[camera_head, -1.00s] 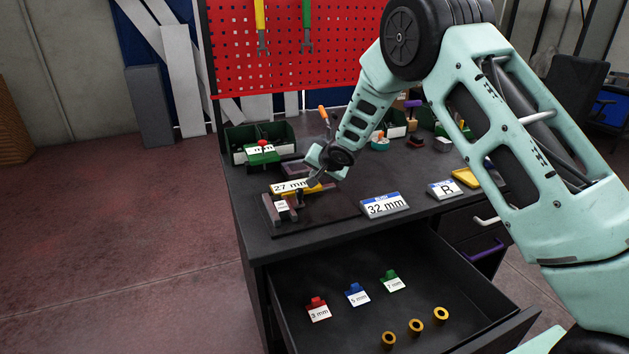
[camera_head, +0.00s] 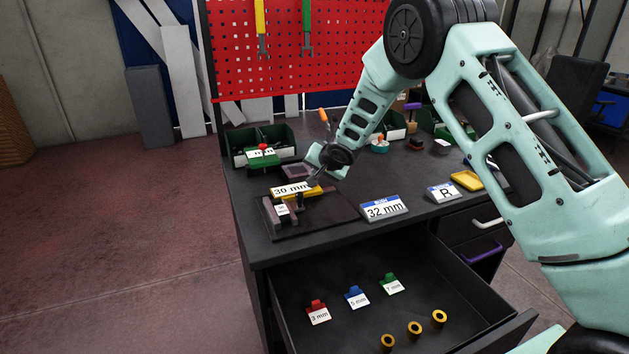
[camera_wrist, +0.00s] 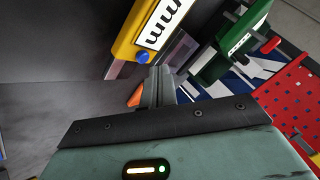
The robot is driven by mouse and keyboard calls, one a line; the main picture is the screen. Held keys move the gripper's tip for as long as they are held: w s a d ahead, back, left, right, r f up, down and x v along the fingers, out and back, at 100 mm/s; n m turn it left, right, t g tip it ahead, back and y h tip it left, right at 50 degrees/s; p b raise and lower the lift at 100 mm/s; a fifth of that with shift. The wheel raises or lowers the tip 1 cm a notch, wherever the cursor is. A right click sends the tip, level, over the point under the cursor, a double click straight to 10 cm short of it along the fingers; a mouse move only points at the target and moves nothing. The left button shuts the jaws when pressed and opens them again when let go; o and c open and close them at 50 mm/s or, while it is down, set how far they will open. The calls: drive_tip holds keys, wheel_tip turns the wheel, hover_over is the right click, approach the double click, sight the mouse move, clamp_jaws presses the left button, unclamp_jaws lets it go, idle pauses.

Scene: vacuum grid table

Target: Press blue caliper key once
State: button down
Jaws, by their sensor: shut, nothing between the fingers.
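The caliper, a yellow display block (camera_head: 312,192) on a dark base, stands near the bench's left front and reads "30 mm". In the wrist view its yellow housing (camera_wrist: 124,38) fills the top middle, with the white display partly cut off. The round blue key (camera_wrist: 142,57) sits at the housing's lower end; I cannot make it out in the head view. My gripper (camera_head: 314,181) is shut and empty, just above the caliper's right end. In the wrist view its closed fingertips (camera_wrist: 160,70) are beside the blue key, slightly below and right; I cannot tell whether they touch.
A "32 mm" sign (camera_head: 385,207) and an "R" sign (camera_head: 443,192) stand right of the caliper. A green block with a red top (camera_head: 262,157) and green bins lie behind. The open drawer (camera_head: 440,275) holds coloured tags and several yellow rings.

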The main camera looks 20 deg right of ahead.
sight(316, 187)
wheel_tip(316, 187, up, 5)
drive_tip(key=p, duration=0.4)
idle(0.3)
idle(0.6)
drive_tip(key=s+a+r+n+g, duration=0.2)
drive_tip(key=s+a+r+n, duration=0.15)
drive_tip(key=s+a, duration=0.6)
drive_tip(key=s+a+r+n+g, duration=0.3)
drive_tip(key=s+a+r, duration=0.1)
drive_tip(key=s, duration=1)
drive_tip(key=s+r+n+g, duration=0.1)
drive_tip(key=s+n+g, duration=0.3)
drive_tip(key=s, duration=2.4)
drive_tip(key=n, duration=0.4)
drive_tip(key=shift+r+n+h, duration=0.2)
drive_tip(key=shift+n+h, duration=0.1)
drive_tip(key=shift+n, duration=0.05)
